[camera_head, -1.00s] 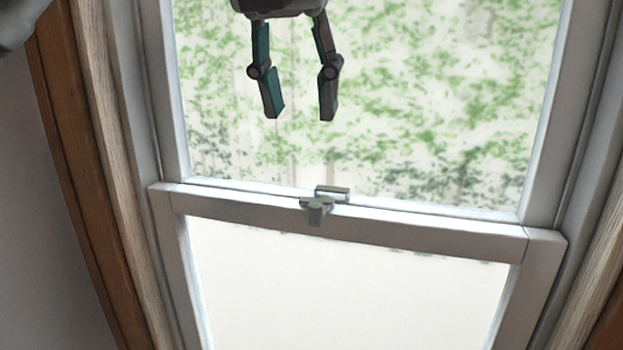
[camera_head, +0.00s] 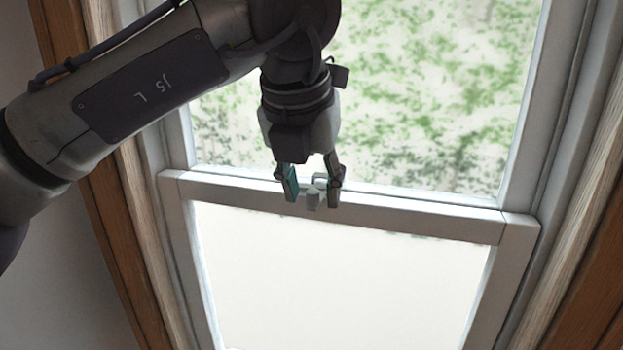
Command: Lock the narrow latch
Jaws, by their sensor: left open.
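The narrow latch (camera_head: 313,197) is a small grey piece on the middle of the window's meeting rail (camera_head: 410,216). My left gripper (camera_head: 312,200) points down at the rail with its two fingers apart. One finger is on each side of the latch in the picture, and the latch shows between the fingertips. I cannot tell whether either finger touches it. The gripper partly hides the latch's back part. My right gripper is not in view.
The white sash frame and its upper glass (camera_head: 440,90) stand behind my left arm. The lower pane (camera_head: 340,280) is clear of objects. Wooden trim (camera_head: 95,215) runs down the left side, and more trim (camera_head: 585,240) stands at the right.

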